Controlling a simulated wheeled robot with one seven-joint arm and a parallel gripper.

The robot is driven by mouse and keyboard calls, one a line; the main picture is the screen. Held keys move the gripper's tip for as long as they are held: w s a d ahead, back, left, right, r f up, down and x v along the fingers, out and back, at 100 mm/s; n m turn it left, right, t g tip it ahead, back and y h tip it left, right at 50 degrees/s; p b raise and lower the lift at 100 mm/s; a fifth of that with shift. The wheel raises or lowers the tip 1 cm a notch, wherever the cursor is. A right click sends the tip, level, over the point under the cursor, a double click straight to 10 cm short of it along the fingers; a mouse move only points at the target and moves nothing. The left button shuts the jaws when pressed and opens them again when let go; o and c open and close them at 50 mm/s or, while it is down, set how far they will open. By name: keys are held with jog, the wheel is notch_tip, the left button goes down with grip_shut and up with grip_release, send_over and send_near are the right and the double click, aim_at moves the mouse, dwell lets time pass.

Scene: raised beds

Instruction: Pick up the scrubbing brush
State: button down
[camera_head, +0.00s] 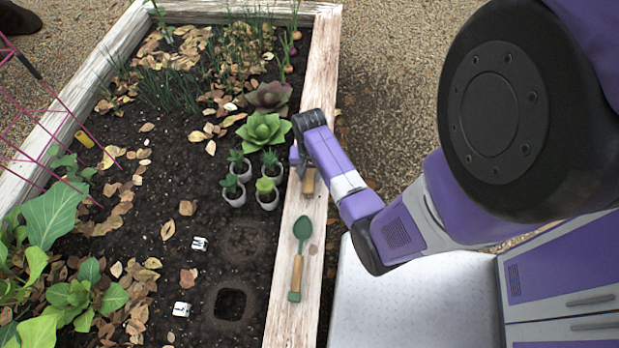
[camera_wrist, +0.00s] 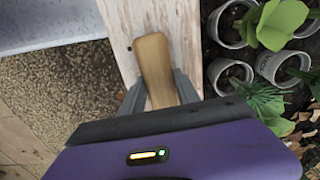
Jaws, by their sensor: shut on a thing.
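The scrubbing brush (camera_head: 309,182) is at the white wooden edge of the raised bed, partly hidden by my arm in the head view. Only a tan wooden part of it shows there, below my gripper (camera_head: 299,163). In the wrist view the brush (camera_wrist: 155,66) is a tan wooden handle that points away from the gripper. My gripper (camera_wrist: 159,95) is shut on it, with one grey finger on each side. The rest of the brush is hidden behind the gripper body. I cannot tell whether the brush touches the board.
A green trowel with a wooden handle (camera_head: 297,262) lies on the same bed edge (camera_head: 281,313). Several small potted plants (camera_head: 268,196) stand on the soil close beside my gripper. A pink wire cage (camera_head: 48,118) is at the left. Gravel (camera_head: 400,70) lies beyond the bed.

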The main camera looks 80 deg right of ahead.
aim_at(310, 175)
jog(key=shift+r, duration=0.1)
notch_tip(310, 175, up, 20)
jog(key=p, duration=0.5)
